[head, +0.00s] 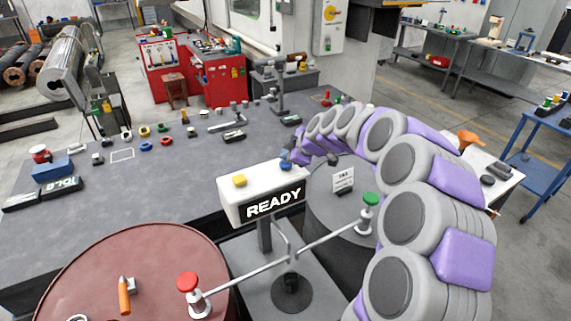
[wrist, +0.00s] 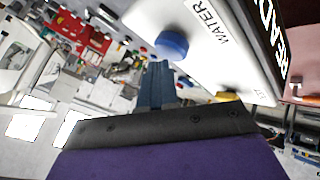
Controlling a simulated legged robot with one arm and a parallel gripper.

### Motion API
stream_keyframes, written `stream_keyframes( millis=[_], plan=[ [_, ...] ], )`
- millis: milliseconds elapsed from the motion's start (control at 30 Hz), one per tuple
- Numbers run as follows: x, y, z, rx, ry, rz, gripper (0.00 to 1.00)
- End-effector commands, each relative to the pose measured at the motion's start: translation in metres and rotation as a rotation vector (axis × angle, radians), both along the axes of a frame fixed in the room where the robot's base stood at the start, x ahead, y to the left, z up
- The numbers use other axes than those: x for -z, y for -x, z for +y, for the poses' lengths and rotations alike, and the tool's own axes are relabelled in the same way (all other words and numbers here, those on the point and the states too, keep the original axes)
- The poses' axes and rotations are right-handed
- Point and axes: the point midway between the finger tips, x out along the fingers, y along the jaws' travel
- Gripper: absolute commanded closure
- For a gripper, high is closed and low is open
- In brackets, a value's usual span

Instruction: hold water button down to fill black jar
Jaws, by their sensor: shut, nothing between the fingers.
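A white control box (head: 250,194) with a lit READY display stands on a post between two barrels. Its blue button (head: 285,165) is at the right end of the top, and it also shows in the wrist view (wrist: 171,45) next to the label WATER. A yellow button (head: 239,180) is at the left end. My gripper (wrist: 160,66) is shut and empty, its tips close to the blue button; I cannot tell whether they touch it. A small dark object (head: 291,281), perhaps the black jar, is on a round black base below the box.
A red-brown barrel (head: 140,270) is at front left and a grey barrel (head: 330,210) at right. A bar with a red knob (head: 187,282) and a green knob (head: 370,199) crosses before the box. A grey table (head: 190,190) with small items lies behind.

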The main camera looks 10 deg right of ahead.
Motion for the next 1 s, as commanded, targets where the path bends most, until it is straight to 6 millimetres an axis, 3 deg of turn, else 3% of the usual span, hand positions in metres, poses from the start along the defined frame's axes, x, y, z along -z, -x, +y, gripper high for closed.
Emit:
stream_keyframes(
  millis=[1000],
  plan=[
    [0.0074,-0.0001,0.0001,0.000,0.000,0.000,1.00]
  ],
)
